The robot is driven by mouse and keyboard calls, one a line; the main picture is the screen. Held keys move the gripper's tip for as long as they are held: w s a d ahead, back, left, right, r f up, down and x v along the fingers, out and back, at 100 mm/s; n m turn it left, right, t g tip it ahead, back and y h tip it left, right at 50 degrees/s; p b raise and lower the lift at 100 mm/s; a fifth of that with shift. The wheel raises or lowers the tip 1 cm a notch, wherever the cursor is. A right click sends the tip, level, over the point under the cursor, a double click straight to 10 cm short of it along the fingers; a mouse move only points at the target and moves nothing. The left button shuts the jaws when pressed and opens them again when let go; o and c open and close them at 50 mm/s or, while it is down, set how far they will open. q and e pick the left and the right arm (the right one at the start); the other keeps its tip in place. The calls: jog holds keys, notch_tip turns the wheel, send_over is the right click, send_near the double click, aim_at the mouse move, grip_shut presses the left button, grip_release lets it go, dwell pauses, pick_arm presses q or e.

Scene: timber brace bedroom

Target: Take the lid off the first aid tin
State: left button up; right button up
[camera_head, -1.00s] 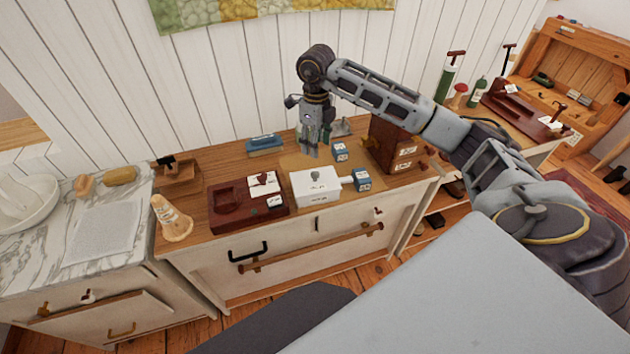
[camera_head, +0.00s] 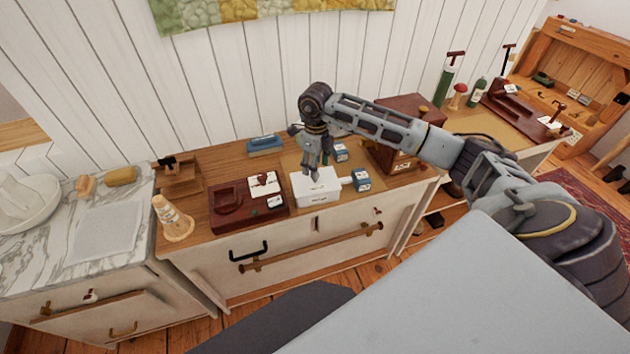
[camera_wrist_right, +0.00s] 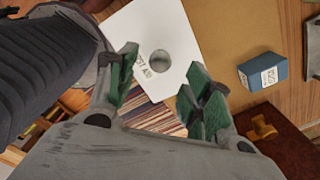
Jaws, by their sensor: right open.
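My right gripper (camera_head: 317,172) points down just over the lid. In the right wrist view its green-padded fingers (camera_wrist_right: 163,75) are apart, with the knob showing between and just beyond their tips. I cannot tell whether the fingers touch the lid. The lid looks seated on the tin. My left gripper is not in view.
Blue-and-white boxes (camera_head: 361,180) stand close to the tin's right. A dark red tray (camera_head: 224,222) lies left, and a reddish-brown wooden box (camera_head: 387,157) stands right. A blue item (camera_head: 264,145) lies behind. A cone-shaped object (camera_head: 172,220) stands at the left front corner.

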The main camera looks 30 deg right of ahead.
jog(key=shift+w+f+p, duration=0.1)
jog(key=shift+f+p, duration=0.55)
jog(key=shift+f, duration=1.95)
jog(key=shift+a, duration=0.1)
grip_shut()
